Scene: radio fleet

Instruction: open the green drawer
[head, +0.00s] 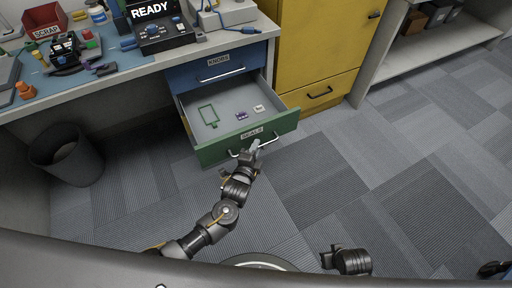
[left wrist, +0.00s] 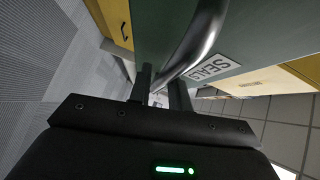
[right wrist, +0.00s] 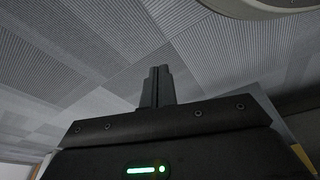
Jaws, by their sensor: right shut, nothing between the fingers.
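The green drawer (head: 222,149), labelled SEALS, stands pulled well out from under the workbench in the head view. Its grey inside shows a green outline and a few small items. Its silver bar handle (head: 262,144) runs along the front; in the left wrist view the handle (left wrist: 198,40) passes between my fingers. My left gripper (head: 253,148) is at the handle, with its fingers (left wrist: 160,88) closed about the bar. My right gripper (right wrist: 157,85) is shut and empty above the carpet, away from the drawer; its arm end shows low in the head view.
A shut blue drawer (head: 217,70) sits above the green one. A yellow cabinet (head: 318,50) stands to the right. A dark bin (head: 68,155) is on the floor at left. The workbench (head: 130,55) holds a red scrap tray and devices. Carpet to the right is clear.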

